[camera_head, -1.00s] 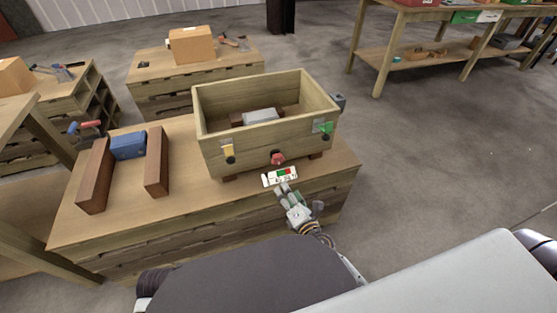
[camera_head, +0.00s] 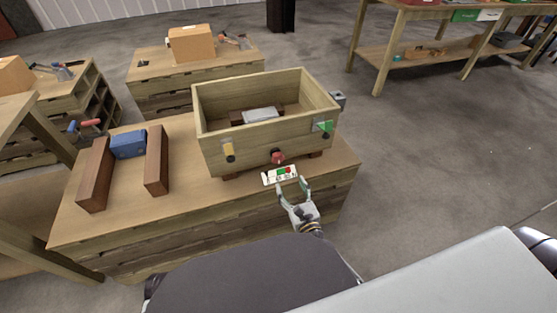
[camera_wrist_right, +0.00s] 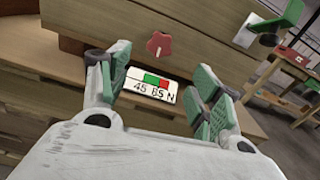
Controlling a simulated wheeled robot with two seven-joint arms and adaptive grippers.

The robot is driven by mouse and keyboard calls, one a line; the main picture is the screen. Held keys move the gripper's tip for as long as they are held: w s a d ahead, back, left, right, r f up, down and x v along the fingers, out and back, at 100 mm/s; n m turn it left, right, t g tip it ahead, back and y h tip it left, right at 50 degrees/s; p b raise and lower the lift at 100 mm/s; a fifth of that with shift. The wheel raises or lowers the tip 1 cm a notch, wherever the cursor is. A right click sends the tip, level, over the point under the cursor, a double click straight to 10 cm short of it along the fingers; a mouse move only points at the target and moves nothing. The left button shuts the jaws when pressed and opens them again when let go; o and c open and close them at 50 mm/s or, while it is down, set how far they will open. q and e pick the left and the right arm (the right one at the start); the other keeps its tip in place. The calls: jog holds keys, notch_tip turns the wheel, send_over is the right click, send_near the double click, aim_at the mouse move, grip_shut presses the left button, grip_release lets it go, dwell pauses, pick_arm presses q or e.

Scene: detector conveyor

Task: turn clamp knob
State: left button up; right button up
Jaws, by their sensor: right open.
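The red clamp knob (camera_head: 278,157) sits low on the front wall of the wooden box (camera_head: 262,146). It also shows in the right wrist view (camera_wrist_right: 160,45), a lobed knob ahead of my fingers. My right gripper (camera_head: 293,184) is open and empty in front of the box, below the knob. In the right wrist view its green-padded fingers (camera_wrist_right: 158,95) stand wide apart, with the knob beyond them and not touched. A white label plate (camera_head: 280,175) with green and red patches and the text "45 85 N" lies between the fingertips and the box. My left gripper is not in view.
The box stands on a wooden workbench (camera_head: 100,222) and holds a grey block (camera_head: 260,114). A blue block (camera_head: 128,145) lies between two brown bars on the left.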

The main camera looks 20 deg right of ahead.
jog(key=shift+w, duration=0.15)
dwell(0.3)
send_near(279, 160)
jog(key=shift+w, duration=0.7)
jog(key=shift+w+a+f+b, duration=0.1)
jog(key=shift+w+b, duration=0.15)
jog(key=shift+w, duration=1.05)
jog(key=shift+w+f+b, duration=0.1)
jog(key=shift+w+b, duration=0.15)
jog(key=shift+w, duration=2.65)
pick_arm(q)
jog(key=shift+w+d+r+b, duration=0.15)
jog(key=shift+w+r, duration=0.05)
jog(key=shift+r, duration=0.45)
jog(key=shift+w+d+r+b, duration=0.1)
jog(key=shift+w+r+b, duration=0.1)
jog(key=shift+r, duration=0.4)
pick_arm(e)
jog(key=shift+w+r, duration=0.1)
jog(key=shift+w, duration=0.15)
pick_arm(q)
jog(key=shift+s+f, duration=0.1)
pick_arm(e)
jog(key=c, duration=1)
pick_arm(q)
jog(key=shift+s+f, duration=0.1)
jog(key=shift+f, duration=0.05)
pick_arm(e)
jog(key=shift+c, duration=0.2)
